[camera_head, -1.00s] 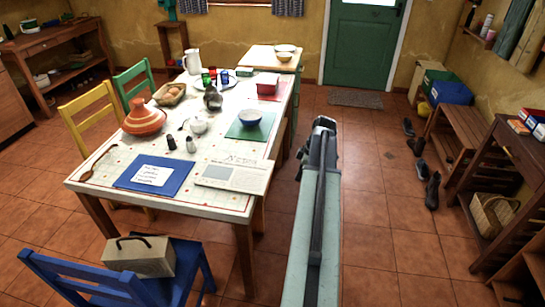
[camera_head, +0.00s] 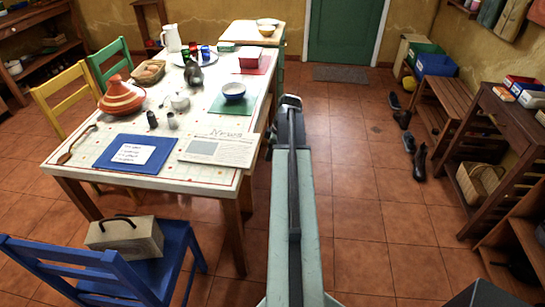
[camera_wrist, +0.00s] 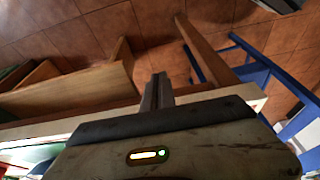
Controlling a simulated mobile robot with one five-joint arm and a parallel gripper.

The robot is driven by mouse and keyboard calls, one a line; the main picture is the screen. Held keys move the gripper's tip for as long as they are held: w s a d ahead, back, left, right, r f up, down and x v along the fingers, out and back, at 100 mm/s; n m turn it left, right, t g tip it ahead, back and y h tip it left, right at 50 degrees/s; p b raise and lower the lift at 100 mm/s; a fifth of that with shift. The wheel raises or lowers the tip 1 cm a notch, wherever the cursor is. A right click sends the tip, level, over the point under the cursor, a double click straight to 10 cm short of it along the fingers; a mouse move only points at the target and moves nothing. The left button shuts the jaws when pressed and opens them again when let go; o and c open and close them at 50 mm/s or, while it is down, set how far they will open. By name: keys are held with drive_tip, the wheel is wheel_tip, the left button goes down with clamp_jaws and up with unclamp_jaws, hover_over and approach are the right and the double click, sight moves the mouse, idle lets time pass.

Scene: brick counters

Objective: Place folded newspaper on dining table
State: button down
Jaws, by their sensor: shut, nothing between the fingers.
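The folded newspaper (camera_head: 217,149) lies flat on the front right corner of the dining table (camera_head: 75,172), its headline "News" facing up. It lies right of a blue folder (camera_head: 110,150) with a white note, and its right edge is near the table's edge. My gripper (camera_head: 290,99) is at the far end of my outstretched arm, right of the table and apart from the newspaper. In the wrist view my gripper (camera_wrist: 157,90) is shut and empty, over wooden table parts and floor tiles. I cannot make out the newspaper in the wrist view.
A blue chair (camera_head: 105,262) with a box (camera_head: 125,238) on it stands at the near left. Shoes (camera_head: 418,160) lie on the floor before a bench (camera_head: 450,110) at the right.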

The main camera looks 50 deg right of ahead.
sight(254, 152)
drive_tip(key=w+a, duration=0.2)
drive_tip(key=w, duration=0.1)
drive_tip(key=shift+w+r, duration=0.15)
drive_tip(key=shift+r, duration=0.05)
drive_tip(key=shift+w+a, duration=0.65)
drive_tip(key=shift+w, duration=0.35)
drive_tip(key=shift+s+d, duration=0.1)
